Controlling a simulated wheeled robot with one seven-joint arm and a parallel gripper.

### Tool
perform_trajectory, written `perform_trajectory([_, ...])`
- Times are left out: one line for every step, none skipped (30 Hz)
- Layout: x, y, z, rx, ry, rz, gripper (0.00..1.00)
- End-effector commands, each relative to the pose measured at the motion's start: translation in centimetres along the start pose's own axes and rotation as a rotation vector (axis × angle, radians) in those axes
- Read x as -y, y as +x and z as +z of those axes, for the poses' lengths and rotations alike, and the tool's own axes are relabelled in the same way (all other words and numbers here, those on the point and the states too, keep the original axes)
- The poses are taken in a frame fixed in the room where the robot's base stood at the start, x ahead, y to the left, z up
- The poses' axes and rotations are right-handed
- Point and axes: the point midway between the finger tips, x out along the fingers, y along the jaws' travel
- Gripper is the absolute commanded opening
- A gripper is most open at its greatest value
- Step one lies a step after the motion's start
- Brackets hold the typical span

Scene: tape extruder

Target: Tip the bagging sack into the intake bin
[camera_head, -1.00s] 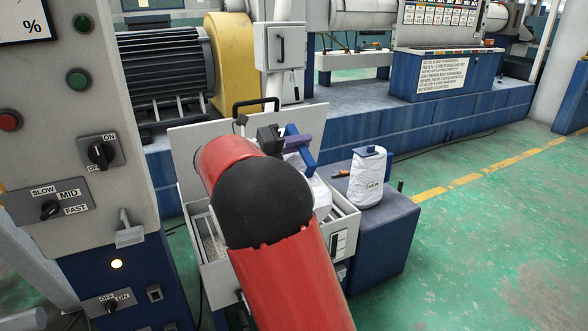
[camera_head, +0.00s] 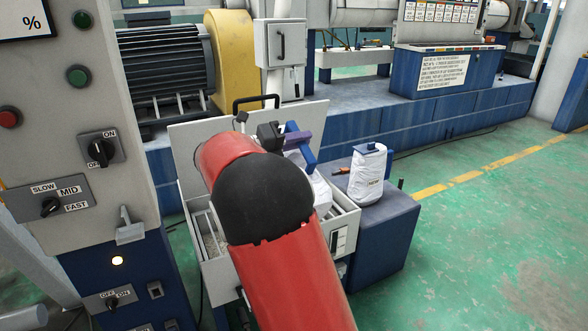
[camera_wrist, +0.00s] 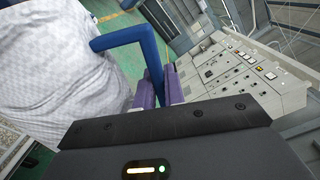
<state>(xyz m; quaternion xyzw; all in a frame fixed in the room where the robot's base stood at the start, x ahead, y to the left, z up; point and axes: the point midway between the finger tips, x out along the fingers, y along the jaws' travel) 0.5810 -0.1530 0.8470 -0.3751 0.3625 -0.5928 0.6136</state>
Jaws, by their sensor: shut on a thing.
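The white bagging sack (camera_head: 318,188) hangs by its blue handle, partly hidden behind my red arm. In the wrist view the sack (camera_wrist: 60,85) fills the left side, tilted, with the blue handle (camera_wrist: 128,38) running to my fingers. My gripper (camera_wrist: 160,88) has purple fingers shut on this handle. In the head view my gripper (camera_head: 296,139) is above the right part of the intake bin (camera_head: 218,276). The bin is a grey open box with its lid (camera_head: 188,140) raised. Pale material shows inside at the left. The sack's mouth and underside are hidden.
A second white sack (camera_head: 368,180) with a blue top stands on a dark blue box (camera_head: 385,235) right of the bin, beside an orange-handled tool (camera_head: 341,170). A control panel (camera_head: 90,190) stands close at left. The green floor at right is clear.

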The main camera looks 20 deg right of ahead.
Motion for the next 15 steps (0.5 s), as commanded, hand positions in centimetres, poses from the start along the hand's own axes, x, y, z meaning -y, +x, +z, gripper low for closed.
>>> perform_trajectory([0.1,0.0,0.0,0.0,0.006,-0.001,0.0])
perform_trajectory([0.1,0.0,-0.1,0.0,0.013,-0.001,0.0])
perform_trajectory([0.1,0.0,-0.2,0.0,0.03,-0.001,0.0])
perform_trajectory([0.2,0.0,-0.4,0.0,0.049,0.0,0.0])
perform_trajectory([0.3,0.0,-0.6,0.001,0.071,0.0,0.0])
perform_trajectory([0.4,0.0,-0.9,0.001,0.104,0.0,0.0])
perform_trajectory([0.4,0.0,-1.1,0.001,0.135,0.0,0.0])
perform_trajectory([0.6,0.0,-1.4,0.0,0.165,0.0,0.0])
perform_trajectory([0.7,0.0,-1.7,0.0,0.204,0.0,0.0])
perform_trajectory([0.8,0.0,-1.9,0.0,0.237,-0.001,0.0])
perform_trajectory([1.0,0.0,-2.2,0.0,0.269,-0.001,0.0])
perform_trajectory([1.2,0.0,-2.4,0.0,0.305,-0.001,0.0])
perform_trajectory([1.2,0.0,-2.6,0.0,0.331,-0.001,0.0])
perform_trajectory([1.4,0.0,-2.8,0.0,0.354,-0.001,0.0])
perform_trajectory([1.6,0.0,-2.9,0.001,0.378,-0.001,0.0])
